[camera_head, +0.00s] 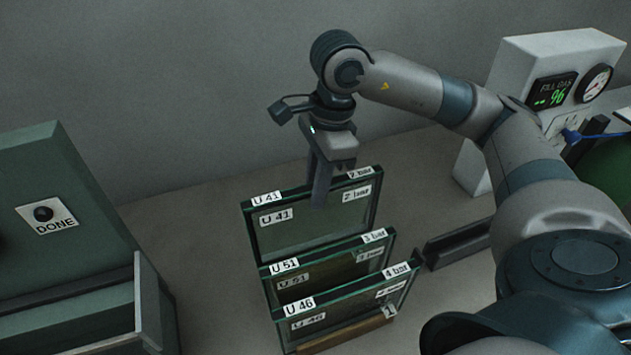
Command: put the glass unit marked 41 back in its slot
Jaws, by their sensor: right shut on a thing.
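The glass unit marked U 41 (300,236) is a dark-edged pane with a "2 bar" label, upright at the back of a row of glass units. My right gripper (321,188) comes down from above and is shut on its top edge, near the middle. The unit's lower edge is hidden behind the unit marked U 51 (335,268), so I cannot tell whether it is seated in a slot. In front stands the unit marked U 46 (350,311). The rack (345,335) under them shows a wooden front edge and a tag "1". My left gripper is out of view.
A green box (75,190) with a DONE button (44,214) stands at the left. A white fill gas panel (533,60) reading 96, with a dial, stands at the back right. A dark rail (455,243) lies right of the rack. Bare surface lies left of the rack.

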